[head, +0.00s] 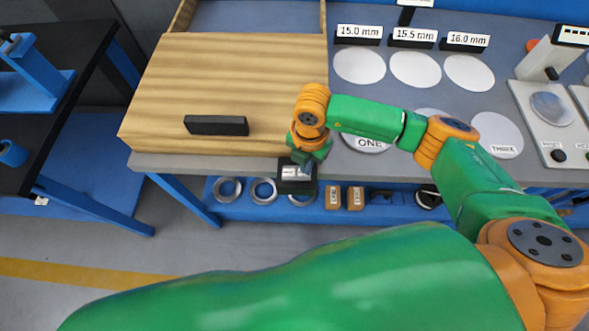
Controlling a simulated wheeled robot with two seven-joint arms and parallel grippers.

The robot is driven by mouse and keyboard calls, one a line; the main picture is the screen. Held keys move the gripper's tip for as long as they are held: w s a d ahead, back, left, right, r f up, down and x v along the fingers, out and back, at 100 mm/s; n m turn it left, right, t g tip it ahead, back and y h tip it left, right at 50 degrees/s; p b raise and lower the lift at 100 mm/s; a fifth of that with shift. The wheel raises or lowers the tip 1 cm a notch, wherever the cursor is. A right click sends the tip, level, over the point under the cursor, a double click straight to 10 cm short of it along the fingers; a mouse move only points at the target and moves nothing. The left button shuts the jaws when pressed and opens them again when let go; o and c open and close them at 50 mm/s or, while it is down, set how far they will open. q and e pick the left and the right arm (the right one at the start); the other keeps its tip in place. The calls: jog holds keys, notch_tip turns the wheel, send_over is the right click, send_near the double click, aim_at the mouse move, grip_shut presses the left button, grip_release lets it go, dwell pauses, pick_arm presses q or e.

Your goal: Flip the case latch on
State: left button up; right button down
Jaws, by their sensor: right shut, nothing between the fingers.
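The wooden case (235,75) sits at the left end of the grey workbench, with its broad wooden face showing. A black bar (216,125), which may be the latch, lies across the case near its front edge. I cannot tell which way it is set. My right gripper (296,175) points down at the bench's front edge, to the right of the black bar and apart from it. It is shut and empty. Its wrist hides the front right corner of the case. My left gripper is not in view.
A grey device (548,110) stands at the right. Metal rings (263,190) and small brown blocks (355,197) are on the blue shelf below. A black table (75,60) stands at the left.

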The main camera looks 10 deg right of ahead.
jog(key=shift+f+b, duration=0.3)
jog(key=shift+f, duration=0.05)
notch_tip(320, 180, up, 7)
jog(key=p, duration=0.6)
jog(key=shift+r, duration=0.15)
